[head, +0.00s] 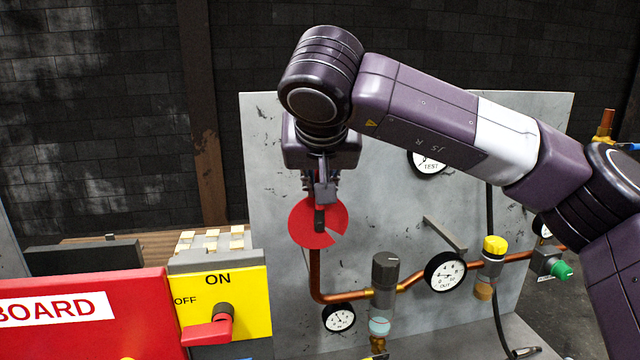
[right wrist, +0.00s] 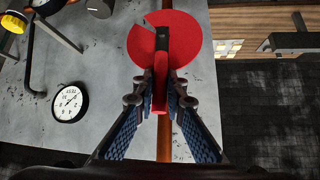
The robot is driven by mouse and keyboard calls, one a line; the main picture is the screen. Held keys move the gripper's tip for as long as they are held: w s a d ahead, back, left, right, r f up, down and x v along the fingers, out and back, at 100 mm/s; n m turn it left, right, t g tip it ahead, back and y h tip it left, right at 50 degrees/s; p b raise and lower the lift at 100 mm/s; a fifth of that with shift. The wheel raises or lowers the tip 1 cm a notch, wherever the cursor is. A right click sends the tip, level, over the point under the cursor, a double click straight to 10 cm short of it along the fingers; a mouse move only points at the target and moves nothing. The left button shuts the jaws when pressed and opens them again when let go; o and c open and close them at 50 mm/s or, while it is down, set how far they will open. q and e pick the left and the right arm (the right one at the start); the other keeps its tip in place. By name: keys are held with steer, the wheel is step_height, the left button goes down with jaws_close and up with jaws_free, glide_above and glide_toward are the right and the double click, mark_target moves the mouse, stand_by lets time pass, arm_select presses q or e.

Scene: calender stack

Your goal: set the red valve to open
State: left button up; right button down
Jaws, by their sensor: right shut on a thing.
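The red valve is a round red disc (head: 310,232) with a notch cut in it, in front of the grey panel on a copper pipe. In the right wrist view the red disc (right wrist: 178,40) shows at top centre, with a red handle (right wrist: 161,85) running down from it between my fingers. My right gripper (head: 321,190) reaches in from above the disc. In the right wrist view my right gripper (right wrist: 160,95) is shut on the red handle, with a blue-padded finger on each side. The fingers hide part of the handle in the head view. My left gripper is not in view.
The grey panel (head: 500,120) carries gauges (head: 445,271), a dark cylinder (head: 385,275), a yellow-capped fitting (head: 494,246) and a copper pipe (head: 318,285). A yellow ON/OFF box (head: 250,300) with a red lever and a red board (head: 80,320) stand at the lower left.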

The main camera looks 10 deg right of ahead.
steer(key=shift+f, duration=0.15)
steer(key=c, duration=2)
jaws_free()
steer(key=shift+a, duration=0.1)
steer(key=shift+c, duration=0.2)
steer(key=shift+o, duration=0.4)
steer(key=shift+r, duration=0.2)
steer(key=v, duration=1.2)
steer(key=shift+f, duration=0.1)
steer(key=shift+s+f, duration=0.1)
